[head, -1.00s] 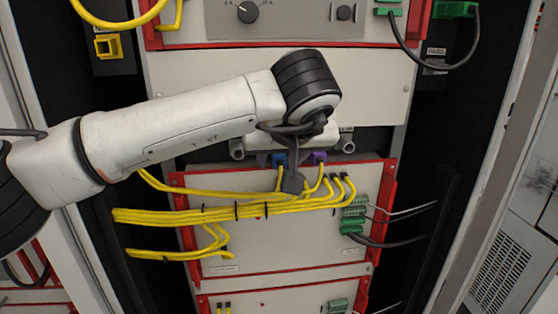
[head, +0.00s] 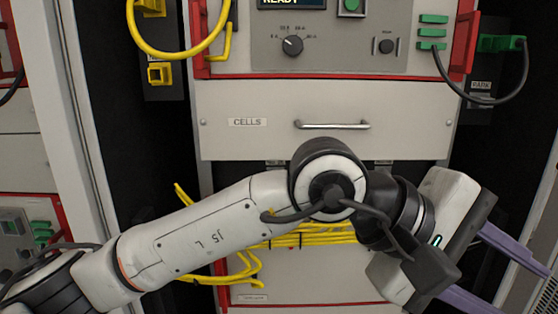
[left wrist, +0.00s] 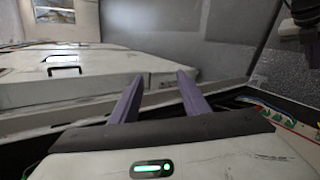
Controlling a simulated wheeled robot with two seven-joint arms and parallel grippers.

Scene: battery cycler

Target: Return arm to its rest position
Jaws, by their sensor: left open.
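My left arm (head: 190,240) reaches in from the left in the head view, across the lower front of the rack. Its wrist bends to the right. My left gripper (head: 508,280) is at the lower right with its two purple fingers spread and pointing right, partly cut by the frame edge. In the left wrist view the fingers (left wrist: 160,92) stand apart with nothing between them. My right gripper is in no view.
Behind the arm is a light panel labelled CELLS (head: 400,105) with a bar handle (head: 332,125). Above it is a unit with a knob (head: 292,46). Yellow cables (head: 318,237) run behind the arm. A black cable (head: 497,98) loops at the upper right.

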